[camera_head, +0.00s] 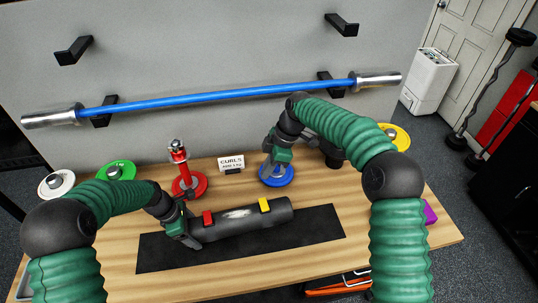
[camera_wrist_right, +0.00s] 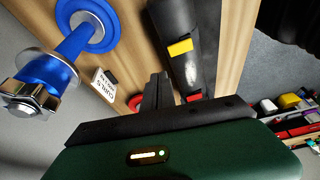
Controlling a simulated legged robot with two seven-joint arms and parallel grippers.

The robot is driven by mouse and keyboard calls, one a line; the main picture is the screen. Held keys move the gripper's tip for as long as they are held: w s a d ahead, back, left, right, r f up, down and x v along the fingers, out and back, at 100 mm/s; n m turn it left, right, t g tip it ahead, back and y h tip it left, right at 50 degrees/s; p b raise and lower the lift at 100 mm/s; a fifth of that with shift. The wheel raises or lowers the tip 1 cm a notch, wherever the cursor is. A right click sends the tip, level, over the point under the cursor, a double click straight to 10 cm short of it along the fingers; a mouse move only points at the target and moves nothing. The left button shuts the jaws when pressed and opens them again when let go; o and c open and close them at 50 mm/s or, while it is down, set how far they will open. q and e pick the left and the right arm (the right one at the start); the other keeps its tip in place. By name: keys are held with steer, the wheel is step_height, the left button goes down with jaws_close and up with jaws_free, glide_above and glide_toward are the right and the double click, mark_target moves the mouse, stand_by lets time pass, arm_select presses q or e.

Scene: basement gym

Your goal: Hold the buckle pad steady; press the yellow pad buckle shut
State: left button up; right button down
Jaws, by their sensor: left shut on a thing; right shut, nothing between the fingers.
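The buckle pad (camera_head: 240,221) is a dark cylinder lying across a black mat (camera_head: 320,225). The yellow buckle (camera_head: 265,204) is near its right end and the red buckle (camera_head: 207,218) near its left end. Both buckles also show in the right wrist view, yellow (camera_wrist_right: 180,47) and red (camera_wrist_right: 194,98). Whether the yellow buckle is latched is too small to tell. My left gripper (camera_head: 190,238) is shut on the pad's left end. My right gripper (camera_wrist_right: 157,85) is shut and empty, above and behind the pad, apart from the yellow buckle.
A blue stand (camera_wrist_right: 58,70) is close beside my right gripper. A red stand (camera_head: 187,183), a "CURLS" card (camera_head: 231,164) and green (camera_head: 120,169), white (camera_head: 57,183) and yellow (camera_head: 397,136) discs line the table's back. A blue barbell (camera_head: 215,97) hangs above.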

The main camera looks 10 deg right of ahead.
steer(key=shift+w+d+r, duration=0.3)
steer(key=shift+w+r, duration=0.3)
steer(key=shift+w, duration=0.15)
steer(key=shift+w+d+r, duration=0.25)
steer(key=shift+w+r, duration=0.3)
steer(key=shift+w, duration=0.15)
steer(key=shift+w+d+r, duration=0.3)
steer(key=shift+w+r, duration=0.3)
steer(key=shift+w, duration=0.15)
arm_select(q)
steer(key=o, duration=1.7)
